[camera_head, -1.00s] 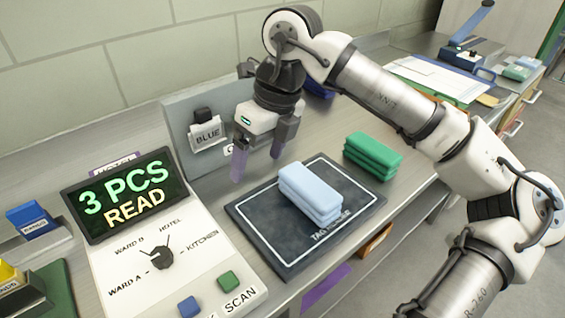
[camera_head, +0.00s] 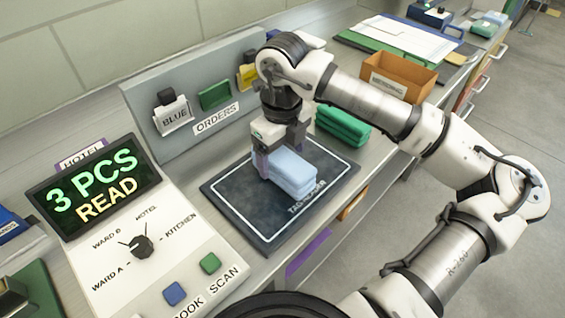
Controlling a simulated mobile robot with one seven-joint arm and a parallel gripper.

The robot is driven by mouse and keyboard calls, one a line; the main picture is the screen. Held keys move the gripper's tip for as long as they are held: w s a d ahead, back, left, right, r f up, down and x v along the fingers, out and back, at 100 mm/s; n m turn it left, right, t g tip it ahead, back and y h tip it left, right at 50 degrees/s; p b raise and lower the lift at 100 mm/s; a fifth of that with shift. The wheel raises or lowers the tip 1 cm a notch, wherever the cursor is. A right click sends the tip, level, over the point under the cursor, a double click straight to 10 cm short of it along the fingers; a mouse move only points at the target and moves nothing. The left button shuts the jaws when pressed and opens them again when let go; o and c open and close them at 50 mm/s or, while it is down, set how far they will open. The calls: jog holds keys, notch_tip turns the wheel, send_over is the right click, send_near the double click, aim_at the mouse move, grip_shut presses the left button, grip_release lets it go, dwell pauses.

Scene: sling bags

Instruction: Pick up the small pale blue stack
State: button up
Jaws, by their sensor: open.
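The small pale blue stack (camera_head: 290,176) lies on the dark tag reader mat (camera_head: 236,208), right of the mat's middle. It looks like several folded layers. My gripper (camera_head: 281,160) is open and low over the far end of the stack. One purple finger shows at the stack's left side. The other finger is near the far right side. Part of the stack's far end is hidden behind the gripper, and I cannot tell whether the fingers touch it.
A green stack (camera_head: 343,126) lies just beyond the mat. A grey panel with an ORDERS label (camera_head: 216,117) stands behind. A console reading "3 PCS READ" (camera_head: 97,190) is at left, with a dial (camera_head: 142,246). An orange mending box (camera_head: 398,80) is farther back.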

aim_at(283, 157)
jog(key=shift+f+p, duration=0.45)
jog(key=shift+f, duration=1.4)
jog(key=c, duration=1.1)
jog(key=shift+c, duration=0.3)
jog(key=shift+r, duration=0.15)
